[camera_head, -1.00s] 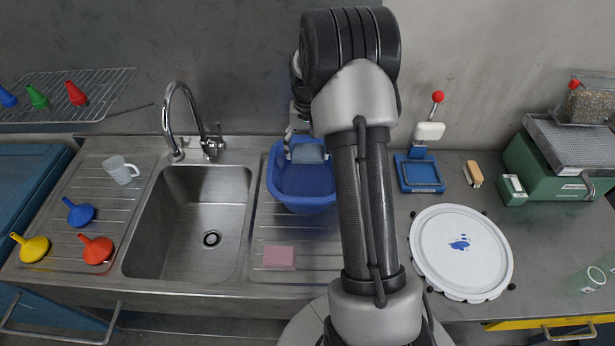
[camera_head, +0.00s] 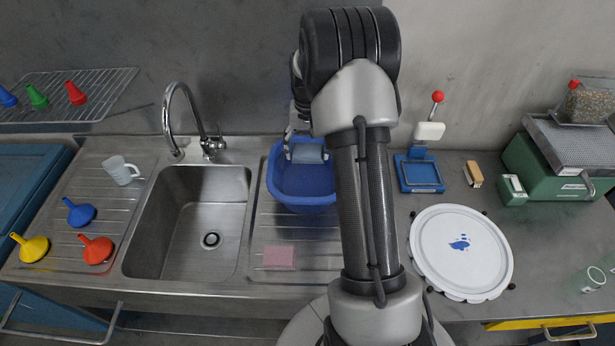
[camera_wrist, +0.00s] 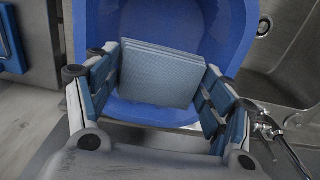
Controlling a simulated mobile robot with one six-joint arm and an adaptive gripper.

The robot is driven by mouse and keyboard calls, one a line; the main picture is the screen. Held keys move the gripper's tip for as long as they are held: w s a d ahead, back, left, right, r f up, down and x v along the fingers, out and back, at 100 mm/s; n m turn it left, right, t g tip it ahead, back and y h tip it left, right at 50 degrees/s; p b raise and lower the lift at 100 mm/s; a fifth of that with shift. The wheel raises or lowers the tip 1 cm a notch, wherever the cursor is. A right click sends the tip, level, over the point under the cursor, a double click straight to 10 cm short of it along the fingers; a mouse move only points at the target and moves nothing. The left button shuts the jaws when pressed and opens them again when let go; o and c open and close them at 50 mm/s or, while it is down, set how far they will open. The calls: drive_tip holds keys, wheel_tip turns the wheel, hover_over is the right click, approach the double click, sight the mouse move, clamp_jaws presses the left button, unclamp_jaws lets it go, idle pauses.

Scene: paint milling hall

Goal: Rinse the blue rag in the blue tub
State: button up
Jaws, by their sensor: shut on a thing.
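The blue tub (camera_head: 303,188) stands on the drainboard to the right of the sink, mostly in plain view, with its right side behind my arm. The folded grey-blue rag (camera_head: 308,154) is at the tub's back, inside its rim in the head view. My gripper (camera_wrist: 163,82) is shut on the rag (camera_wrist: 160,76), one finger at each side of it, over the tub (camera_wrist: 215,30) in the wrist view. I cannot tell whether the rag touches the tub floor.
A steel sink (camera_head: 190,230) with a tap (camera_head: 190,120) lies to the left. A pink cloth (camera_head: 279,257) lies in front of the tub. A blue stand with a red-knobbed lever (camera_head: 420,172) and a round white lid (camera_head: 461,252) are to the right.

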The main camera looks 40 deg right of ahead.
sight(308, 151)
wheel_tip(308, 151, up, 4)
drive_tip(key=p, duration=0.3)
idle(0.4)
drive_tip(key=shift+s+f, duration=0.1)
idle(0.6)
